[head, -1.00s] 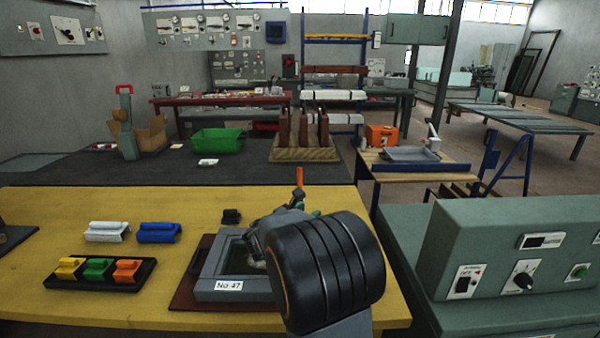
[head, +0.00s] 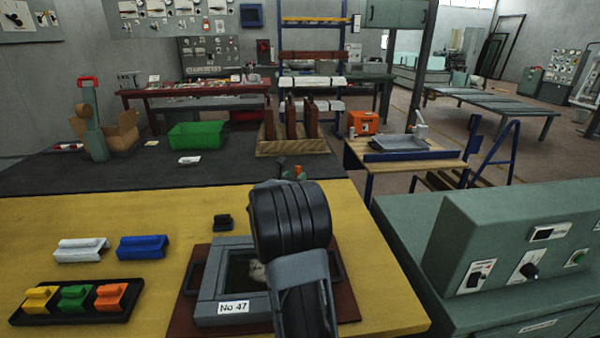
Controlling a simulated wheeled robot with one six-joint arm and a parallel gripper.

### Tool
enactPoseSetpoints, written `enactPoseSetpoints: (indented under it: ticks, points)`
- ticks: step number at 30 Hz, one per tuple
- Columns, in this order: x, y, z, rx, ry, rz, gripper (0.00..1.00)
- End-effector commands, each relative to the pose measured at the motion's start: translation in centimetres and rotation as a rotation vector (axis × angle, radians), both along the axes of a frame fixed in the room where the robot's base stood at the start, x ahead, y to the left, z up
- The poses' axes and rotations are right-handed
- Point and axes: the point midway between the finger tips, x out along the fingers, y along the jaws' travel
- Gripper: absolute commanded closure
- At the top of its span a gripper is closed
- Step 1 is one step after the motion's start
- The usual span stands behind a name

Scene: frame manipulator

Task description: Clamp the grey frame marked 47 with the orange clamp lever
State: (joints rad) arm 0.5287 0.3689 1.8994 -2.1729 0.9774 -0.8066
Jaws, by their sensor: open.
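The grey frame marked No 47 (head: 208,285) lies flat on a brown base plate (head: 178,318) at the front of the yellow table. My black wrist and grey arm link cover its right part. Small dark tips of my gripper (head: 291,169) show just beyond the wrist, at the table's far edge; it is open.
On the yellow table (head: 110,215) are a black tray (head: 72,317) with yellow, green and orange blocks, a white block (head: 80,249), a blue block (head: 142,246) and a small black piece (head: 223,222). A green control cabinet (head: 480,230) stands close on the right.

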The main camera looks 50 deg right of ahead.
Motion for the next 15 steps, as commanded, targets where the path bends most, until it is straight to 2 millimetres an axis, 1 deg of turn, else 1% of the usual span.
enactPoseSetpoints:
  ticks: [1,6,10,15]
  points:
    - [0.2,-0.9,0.0,0.002,0.000,-0.002,0.53]
    - [0.9,-2.8,0.0,0.001,0.000,0.001,0.53]
    - [1.3,-3.7,0.0,0.001,-0.001,0.002,0.53]
    - [1.4,-4.2,0.0,0.002,-0.001,0.003,0.53]
